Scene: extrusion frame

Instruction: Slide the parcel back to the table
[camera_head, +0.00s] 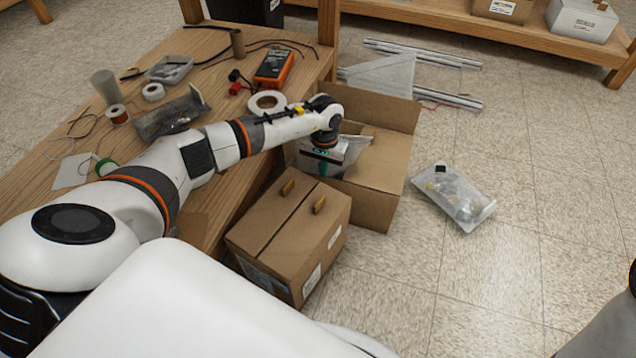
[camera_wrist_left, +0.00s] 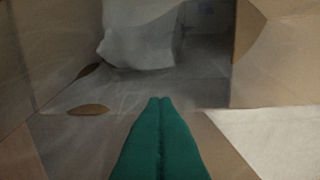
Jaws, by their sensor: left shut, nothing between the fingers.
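Two cardboard boxes sit beside the wooden table (camera_head: 60,178), and I cannot tell for certain which is the parcel. The nearer box (camera_head: 285,232) is closed, with two small brown tabs standing on top and white labels on its sides. The box behind it (camera_head: 385,190) has raised flaps. My left gripper (camera_head: 323,168) points down over this second box, its green fingers shut and empty. In the left wrist view the shut fingertips (camera_wrist_left: 160,100) point between brown cardboard walls, short of a pale crumpled bag (camera_wrist_left: 140,38). Whether they touch anything is unclear. My right gripper is out of view.
A clear plastic bag (camera_head: 455,195) lies on the floor to the right. Metal extrusions (camera_head: 425,55) lie behind the boxes. The table holds an orange multimeter (camera_head: 273,68), tape rolls (camera_head: 267,103) and cables. The floor at the right front is clear.

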